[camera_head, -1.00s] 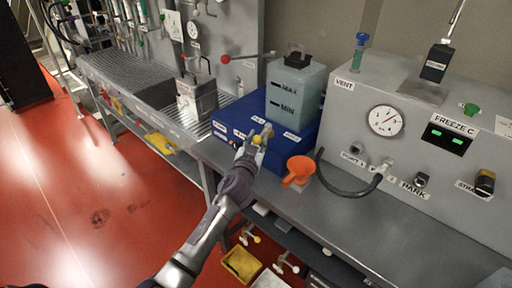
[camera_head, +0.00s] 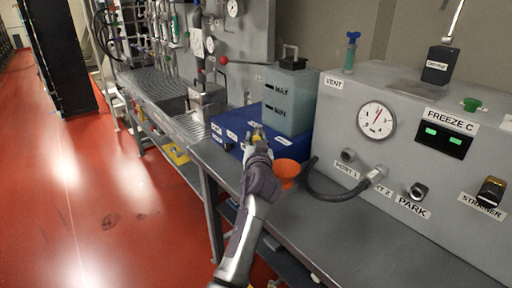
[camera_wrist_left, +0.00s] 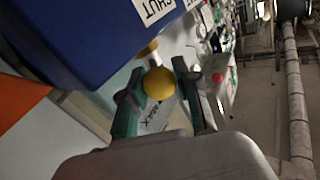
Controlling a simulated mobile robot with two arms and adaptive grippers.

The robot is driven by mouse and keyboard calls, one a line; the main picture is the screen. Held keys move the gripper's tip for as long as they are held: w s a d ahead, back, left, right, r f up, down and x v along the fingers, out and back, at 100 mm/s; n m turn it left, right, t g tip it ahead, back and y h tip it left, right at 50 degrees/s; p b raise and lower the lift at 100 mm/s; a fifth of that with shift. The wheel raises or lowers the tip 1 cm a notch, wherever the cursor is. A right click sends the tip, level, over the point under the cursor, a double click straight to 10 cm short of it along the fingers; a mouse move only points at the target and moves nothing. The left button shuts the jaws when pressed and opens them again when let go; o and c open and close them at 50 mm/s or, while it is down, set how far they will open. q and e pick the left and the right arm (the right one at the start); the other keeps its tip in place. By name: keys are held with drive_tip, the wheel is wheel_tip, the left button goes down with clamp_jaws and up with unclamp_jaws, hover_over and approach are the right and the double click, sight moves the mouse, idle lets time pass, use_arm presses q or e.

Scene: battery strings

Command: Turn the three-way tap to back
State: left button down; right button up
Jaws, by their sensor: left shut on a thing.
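The three-way tap sits at the front of the blue box (camera_head: 232,118). Its yellow knob (camera_wrist_left: 159,83) shows in the left wrist view between the two green fingers of my left gripper (camera_wrist_left: 160,92). In the head view my left gripper (camera_head: 257,138) reaches to the front of the blue box and is shut on the tap's knob. The gripper hides most of the tap there, so its exact direction is unclear. A label reading SHUT (camera_wrist_left: 155,9) is on the box face. My right gripper is out of view.
An orange funnel (camera_head: 287,169) stands close to the right of the gripper. A grey tank (camera_head: 290,98) with MAX and MIN marks is on the blue box. A black hose (camera_head: 335,194) runs to the gauge panel (camera_head: 340,115). The bench front at right is clear.

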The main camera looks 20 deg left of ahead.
use_arm(q)
drive_tip(key=shift+r, duration=0.15)
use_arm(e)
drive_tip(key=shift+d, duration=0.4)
use_arm(q)
drive_tip(key=c, duration=1.1)
unclamp_jaws()
drive_tip(key=shift+o, duration=1.4)
drive_tip(key=shift+w+a, duration=0.1)
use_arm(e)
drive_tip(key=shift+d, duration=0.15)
use_arm(q)
wheel_tip(320, 180, up, 10)
drive_tip(key=shift+f, duration=0.1)
